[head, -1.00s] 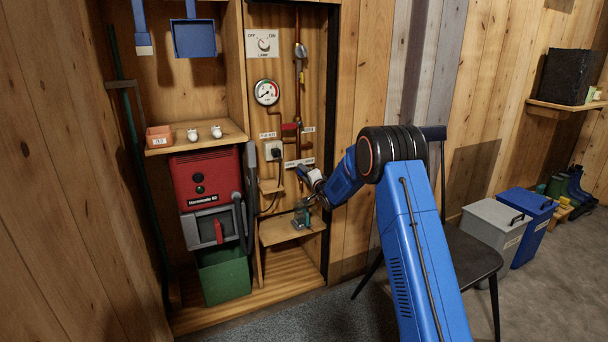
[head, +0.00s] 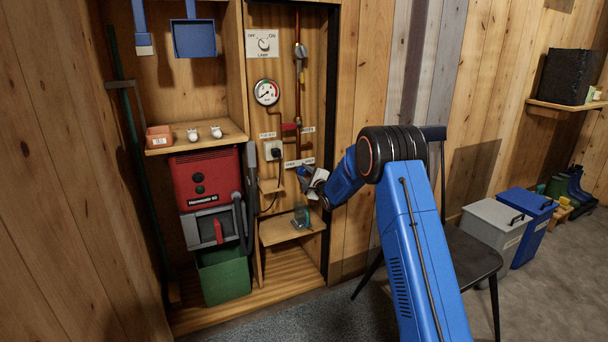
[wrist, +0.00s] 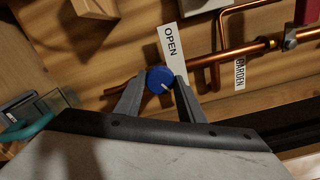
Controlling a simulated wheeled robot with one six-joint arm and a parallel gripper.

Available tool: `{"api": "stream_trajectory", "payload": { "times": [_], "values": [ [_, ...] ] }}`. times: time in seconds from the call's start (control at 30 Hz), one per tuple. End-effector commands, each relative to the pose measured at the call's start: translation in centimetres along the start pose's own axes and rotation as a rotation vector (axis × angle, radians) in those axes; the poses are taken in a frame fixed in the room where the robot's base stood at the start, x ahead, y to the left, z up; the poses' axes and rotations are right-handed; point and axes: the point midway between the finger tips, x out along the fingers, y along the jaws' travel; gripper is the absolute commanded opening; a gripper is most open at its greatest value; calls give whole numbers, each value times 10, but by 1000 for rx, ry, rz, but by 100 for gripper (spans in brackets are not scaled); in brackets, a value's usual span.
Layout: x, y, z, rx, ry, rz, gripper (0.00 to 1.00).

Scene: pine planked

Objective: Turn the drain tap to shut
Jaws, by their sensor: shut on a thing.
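The drain tap shows in the wrist view as a round blue knob (wrist: 159,79) with a white line on its face. The line slants down and to the right. A white plate reading OPEN (wrist: 171,45) is just above the knob. My gripper (wrist: 157,88) is shut on the knob, one finger on each side. In the head view my gripper (head: 306,174) is in front of the cupboard's back panel, below the pipes, and hides the knob there.
A copper pipe (wrist: 228,54) runs beside the knob, with a GARDEN label (wrist: 240,74) near it. A small shelf (head: 280,230) with a teal and grey item is below my gripper. A dark chair (head: 470,258) stands to the right of the cupboard.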

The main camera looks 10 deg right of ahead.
Motion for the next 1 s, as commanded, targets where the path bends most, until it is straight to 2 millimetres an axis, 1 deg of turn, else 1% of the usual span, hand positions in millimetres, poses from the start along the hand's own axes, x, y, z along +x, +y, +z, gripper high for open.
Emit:
{"api": "stream_trajectory", "payload": {
  "times": [0.2, 0.63, 0.67, 0.7, 0.73, 1.0],
  "values": [
    [-1, 2, -2, 41, 4, 3, 13],
    [-1, 2, -3, 48, 4, 3, 13],
    [-1, 2, -3, 48, 4, 3, 42],
    [-1, 2, -3, 48, 4, 3, 52],
    [-1, 2, -2, 48, 4, 3, 54],
    [-1, 1, -1, 46, 2, 1, 54]
  ]
}}
